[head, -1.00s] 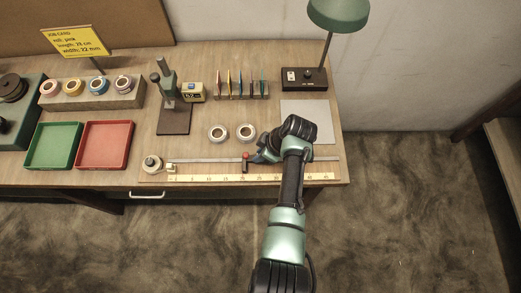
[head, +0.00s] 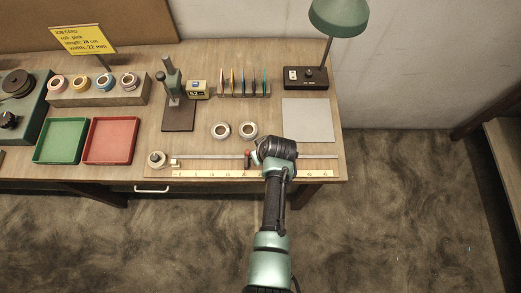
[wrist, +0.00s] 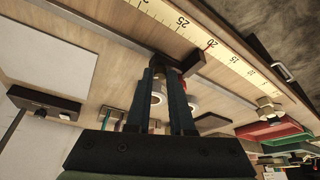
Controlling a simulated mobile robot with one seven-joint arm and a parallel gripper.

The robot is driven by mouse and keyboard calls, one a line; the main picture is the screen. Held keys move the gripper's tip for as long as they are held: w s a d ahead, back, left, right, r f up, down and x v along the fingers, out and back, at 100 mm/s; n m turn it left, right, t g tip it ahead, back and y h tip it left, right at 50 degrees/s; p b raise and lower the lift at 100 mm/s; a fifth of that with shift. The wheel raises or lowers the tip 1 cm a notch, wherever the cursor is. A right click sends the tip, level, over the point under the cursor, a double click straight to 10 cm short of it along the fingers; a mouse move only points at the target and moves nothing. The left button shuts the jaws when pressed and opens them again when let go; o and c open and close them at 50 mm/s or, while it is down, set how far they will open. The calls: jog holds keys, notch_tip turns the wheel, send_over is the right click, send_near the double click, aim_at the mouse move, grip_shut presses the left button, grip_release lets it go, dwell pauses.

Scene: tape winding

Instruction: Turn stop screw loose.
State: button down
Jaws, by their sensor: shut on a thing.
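In the wrist view the stop (wrist: 194,64) is beside the red mark near 20 on the scale. My gripper (head: 257,152) reaches the stop from its right side. In the wrist view my gripper (wrist: 165,72) has its two dark fingers closed around a dark round part at the stop, which seems to be the stop screw (wrist: 161,61). The fingers hide most of the screw, and I cannot tell how far it is turned.
Two white rolls (head: 220,131) lie behind the rail. Green (head: 60,141) and red (head: 110,141) trays stand left. A grey mat (head: 308,120) lies back right.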

dwell(0.4)
jog(key=c, duration=0.8)
grip_release()
jog(key=shift+a, duration=0.1)
